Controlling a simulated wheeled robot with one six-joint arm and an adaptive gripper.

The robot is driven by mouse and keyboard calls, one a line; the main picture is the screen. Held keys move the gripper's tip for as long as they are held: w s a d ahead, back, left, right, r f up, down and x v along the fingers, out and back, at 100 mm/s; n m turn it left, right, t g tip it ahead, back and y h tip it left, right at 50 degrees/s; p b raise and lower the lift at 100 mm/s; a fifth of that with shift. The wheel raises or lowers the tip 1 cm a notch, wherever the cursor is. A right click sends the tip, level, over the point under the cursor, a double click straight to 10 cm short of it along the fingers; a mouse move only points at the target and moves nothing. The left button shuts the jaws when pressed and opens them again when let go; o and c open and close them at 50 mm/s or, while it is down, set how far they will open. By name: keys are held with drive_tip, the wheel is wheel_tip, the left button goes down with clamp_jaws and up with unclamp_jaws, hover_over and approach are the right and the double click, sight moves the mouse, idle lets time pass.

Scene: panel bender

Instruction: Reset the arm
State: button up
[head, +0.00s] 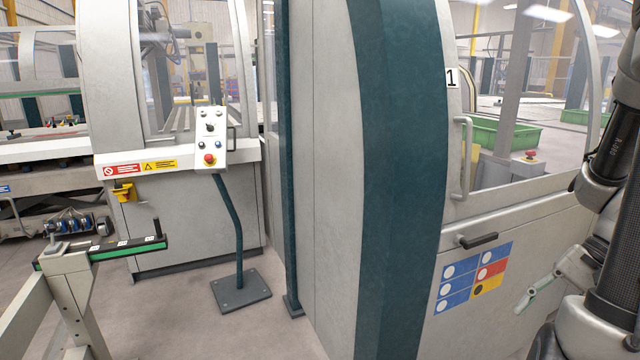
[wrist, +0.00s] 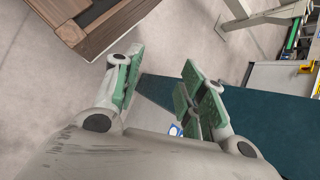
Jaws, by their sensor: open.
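My arm stands folded at the right edge of the head view. Part of my gripper (head: 540,291) shows there, pale with a green pad, in front of the lower part of the grey machine door. In the wrist view my gripper (wrist: 163,70) has its two green-padded fingers spread well apart. Nothing is between them. The floor and a dark teal panel lie beyond the fingers.
A control pedestal (head: 211,140) stands centre left on a floor plate. A tall teal and grey machine column (head: 400,150) is close in front. A wooden pallet or crate (wrist: 105,28) shows in the wrist view.

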drive_tip(key=a+r+n+t+h, duration=0.2)
drive_tip(key=r+n, duration=0.3)
drive_tip(key=r, duration=0.3)
drive_tip(key=a+r+n+t+h, duration=0.2)
drive_tip(key=a+r+n+h, duration=0.2)
drive_tip(key=r, duration=0.4)
drive_tip(key=shift+s+a+r+n+t+h, duration=0.3)
drive_tip(key=shift+n+h, duration=0.2)
drive_tip(key=shift+n, duration=0.2)
